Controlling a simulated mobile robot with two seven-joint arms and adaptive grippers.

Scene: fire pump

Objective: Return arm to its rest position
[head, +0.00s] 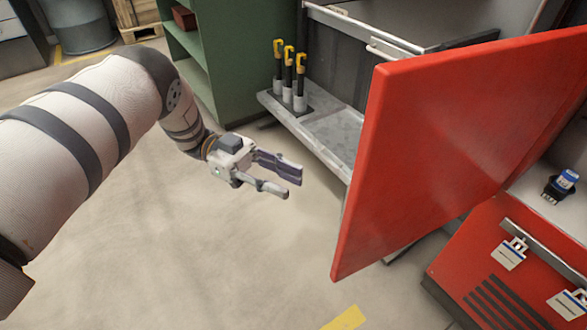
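My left arm comes in from the left of the head view, and its gripper (293,184) hangs over the bare floor near the middle. Its fingers are apart with nothing between them. The gripper is left of a large red panel (450,140) and in front of a grey metal shelf (335,135), with a visible gap to both. My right gripper is not in view.
Several black tools with yellow tops (288,65) stand upright at the shelf's left end. A green cabinet (230,60) stands behind. A red unit (500,265) with latches is at lower right, with a blue-topped black part (562,184) above it. The floor (180,260) is clear.

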